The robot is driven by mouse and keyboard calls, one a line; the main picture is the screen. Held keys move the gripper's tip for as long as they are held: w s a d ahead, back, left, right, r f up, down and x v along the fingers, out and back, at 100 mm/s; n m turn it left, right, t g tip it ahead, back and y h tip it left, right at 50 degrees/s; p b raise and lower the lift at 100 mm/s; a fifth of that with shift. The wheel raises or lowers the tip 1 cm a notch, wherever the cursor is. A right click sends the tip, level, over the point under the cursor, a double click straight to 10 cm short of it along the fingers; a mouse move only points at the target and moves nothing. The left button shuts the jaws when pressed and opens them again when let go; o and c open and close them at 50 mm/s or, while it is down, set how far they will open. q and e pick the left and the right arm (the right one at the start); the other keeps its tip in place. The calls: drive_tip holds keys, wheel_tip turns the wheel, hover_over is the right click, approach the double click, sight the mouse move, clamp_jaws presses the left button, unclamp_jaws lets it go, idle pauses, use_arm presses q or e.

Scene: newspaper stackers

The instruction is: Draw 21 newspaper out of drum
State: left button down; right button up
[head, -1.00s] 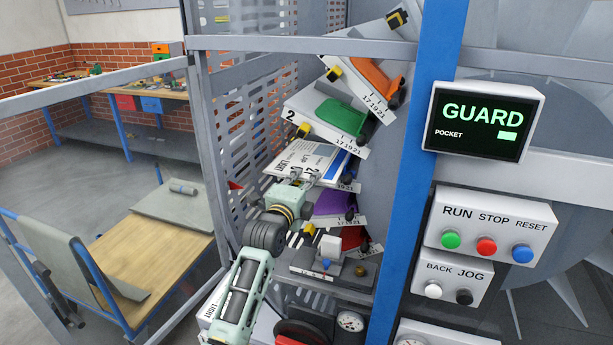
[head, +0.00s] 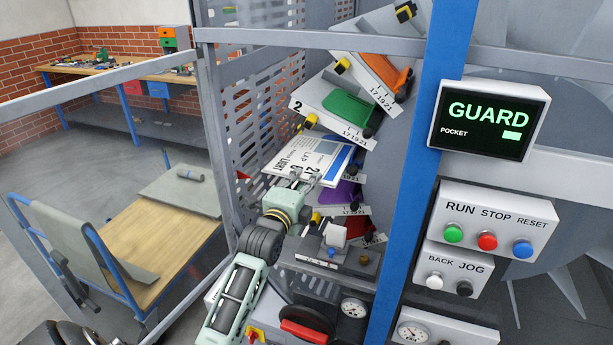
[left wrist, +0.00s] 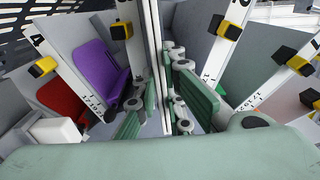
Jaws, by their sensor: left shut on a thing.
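A white newspaper (head: 326,154) with "21", "LIGHT" and a blue edge lies in a drum pocket, below the pocket with the green block (head: 347,109) and above the one with the purple block (head: 340,192). My left gripper (head: 309,183) is shut on its near edge. In the left wrist view the newspaper (left wrist: 153,45) shows edge-on as a thin white sheet between the fingers of the left gripper (left wrist: 163,110). The newspaper's far end in the pocket is hidden. My right gripper is not in view.
A blue post (head: 412,170) stands right of the drum opening, with a GUARD screen (head: 488,118) and button boxes (head: 497,232). A perforated guard (head: 265,110) stands left. A cart (head: 155,245) with a wooden bed stands outside at the left.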

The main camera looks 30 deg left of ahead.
use_arm(q)
drive_tip(key=p+v, duration=0.5)
drive_tip(key=v, duration=1.7)
drive_tip(key=shift+d+p, duration=0.15)
drive_tip(key=shift+p, duration=0.15)
idle(0.6)
drive_tip(key=shift+w+r, duration=0.1)
drive_tip(key=shift+w, duration=0.05)
